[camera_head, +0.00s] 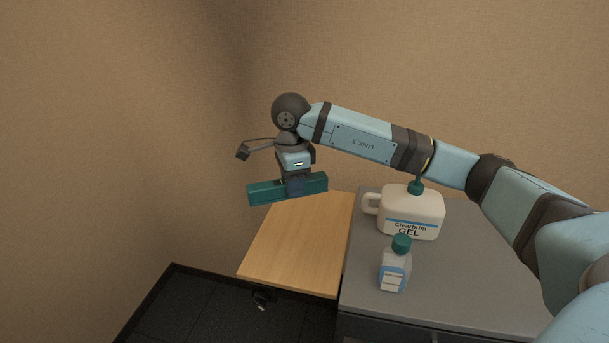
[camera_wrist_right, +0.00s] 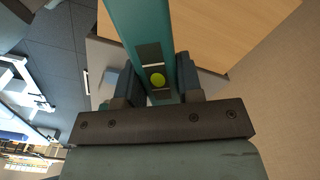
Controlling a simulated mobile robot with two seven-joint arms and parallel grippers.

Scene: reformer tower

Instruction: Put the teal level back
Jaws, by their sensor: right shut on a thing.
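The teal level (camera_head: 262,192) is a long teal bar, held roughly level above the far left corner of the wooden board in the head view. My right gripper (camera_head: 299,186) is shut on the level near its middle, from above. In the right wrist view the level (camera_wrist_right: 127,18) runs between the two fingers of my right gripper (camera_wrist_right: 160,88), and a round yellow-green vial shows on it. A gap shows between the level and the board in the head view. My left gripper is not in view.
The wooden board (camera_head: 297,245) adjoins a grey counter (camera_head: 450,285) and its top is bare. On the counter stand a white jug (camera_head: 412,212) labelled gel with a teal pump, and a small bottle (camera_head: 394,270) with a teal cap. Brown walls (camera_head: 130,120) close in behind and left.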

